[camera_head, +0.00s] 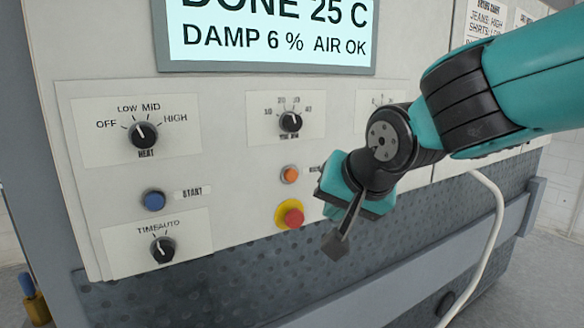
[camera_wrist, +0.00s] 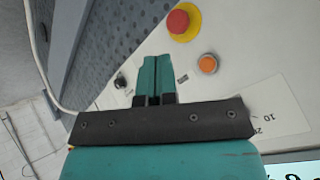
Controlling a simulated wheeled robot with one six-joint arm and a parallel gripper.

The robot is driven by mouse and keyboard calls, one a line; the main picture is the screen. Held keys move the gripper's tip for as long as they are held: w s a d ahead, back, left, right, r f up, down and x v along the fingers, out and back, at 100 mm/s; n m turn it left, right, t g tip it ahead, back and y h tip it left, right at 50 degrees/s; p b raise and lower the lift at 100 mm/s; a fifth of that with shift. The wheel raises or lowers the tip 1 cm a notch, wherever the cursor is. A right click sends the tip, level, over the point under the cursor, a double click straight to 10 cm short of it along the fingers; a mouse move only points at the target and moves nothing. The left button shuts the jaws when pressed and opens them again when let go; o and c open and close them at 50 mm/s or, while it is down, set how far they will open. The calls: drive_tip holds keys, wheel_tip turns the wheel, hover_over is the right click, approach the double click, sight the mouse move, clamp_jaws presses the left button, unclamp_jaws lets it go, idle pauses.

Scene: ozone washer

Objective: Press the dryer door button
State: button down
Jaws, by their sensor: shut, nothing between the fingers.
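The dryer's control panel (camera_head: 235,185) fills most of the head view. An orange button (camera_head: 289,174) sits on it with a partly covered label at its right; it also shows in the wrist view (camera_wrist: 208,64). No label that I can read names a door button. My gripper (camera_head: 331,190) is to the right of the orange button, close to the panel. In the wrist view its two teal fingers (camera_wrist: 155,64) are together, empty, between the orange button and a small dark control (camera_wrist: 121,81). My gripper hides part of the panel in the head view; contact cannot be told.
A red button on a yellow ring (camera_head: 291,215) is just below the orange one. A blue button (camera_head: 153,200) marked START and a HEAT knob (camera_head: 143,134) are at the left. A display (camera_head: 265,35) is above. A pale hose (camera_head: 494,220) hangs at the right.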

sight(291, 175)
drive_tip(key=shift+w+a+r, duration=0.25)
drive_tip(key=shift+w+a, duration=0.05)
drive_tip(key=shift+w, duration=0.05)
drive_tip(key=shift+w+a+p, duration=0.6)
drive_tip(key=shift+w+a, duration=0.2)
drive_tip(key=shift+w, duration=0.4)
drive_tip(key=shift+w+a+p, duration=0.55)
drive_tip(key=shift+w+a, duration=0.3)
drive_tip(key=shift+w, duration=0.4)
drive_tip(key=shift+w+a+p, duration=0.6)
drive_tip(key=shift+w+a, duration=0.2)
drive_tip(key=shift+w, duration=0.4)
drive_tip(key=shift+w, duration=0.1)
drive_tip(key=shift+w+a, duration=0.2)
drive_tip(key=shift+w, duration=0.05)
